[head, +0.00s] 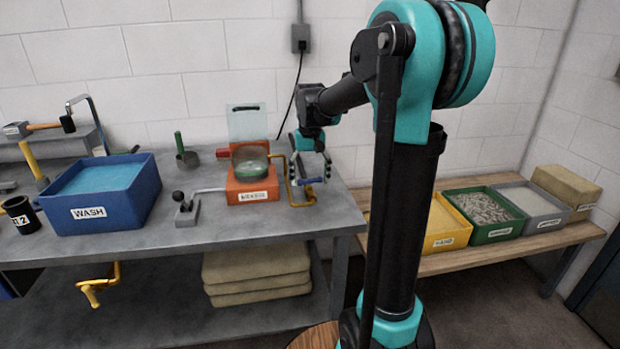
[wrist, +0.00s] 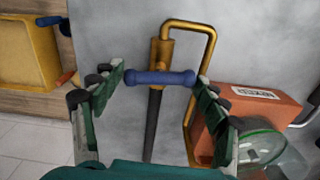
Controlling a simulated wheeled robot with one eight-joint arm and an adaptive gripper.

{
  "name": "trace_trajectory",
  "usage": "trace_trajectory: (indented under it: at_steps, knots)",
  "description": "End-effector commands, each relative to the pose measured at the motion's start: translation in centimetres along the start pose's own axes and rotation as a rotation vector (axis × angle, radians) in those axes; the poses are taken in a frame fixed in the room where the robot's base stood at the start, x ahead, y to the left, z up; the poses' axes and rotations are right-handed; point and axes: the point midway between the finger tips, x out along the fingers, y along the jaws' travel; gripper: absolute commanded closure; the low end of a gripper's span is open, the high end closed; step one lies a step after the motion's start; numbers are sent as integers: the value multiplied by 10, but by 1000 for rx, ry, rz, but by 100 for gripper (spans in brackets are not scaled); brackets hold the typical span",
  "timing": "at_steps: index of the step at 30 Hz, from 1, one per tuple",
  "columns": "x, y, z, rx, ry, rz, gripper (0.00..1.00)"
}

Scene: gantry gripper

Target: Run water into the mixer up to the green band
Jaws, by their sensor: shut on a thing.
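The orange mixer (head: 252,185) stands on the grey bench, with a clear round bowl (head: 250,159) that shows a green tint. In the wrist view the bowl (wrist: 262,148) shows a green band; I cannot tell the water level. A yellow pipe (head: 291,178) rises beside the mixer and also shows in the wrist view (wrist: 187,24). Its blue tap handle (wrist: 145,78) lies across the pipe's dark stem. My gripper (head: 313,170) is at the tap, its fingers (wrist: 160,77) shut on the two ends of the handle.
A lever with a black knob (head: 180,197) stands left of the mixer. The blue WASH bin (head: 105,195) is farther left. A wooden bench (head: 500,250) with several bins is at the right. A clear panel (head: 247,123) stands behind the bowl.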

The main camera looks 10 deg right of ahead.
Motion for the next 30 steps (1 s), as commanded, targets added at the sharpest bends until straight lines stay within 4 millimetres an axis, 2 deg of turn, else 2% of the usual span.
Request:
trace_trajectory:
  at_steps: [15,30]
  knots:
    - [0,0,0,-339,0,0,55]
    - [0,0,0,-439,0,0,55]
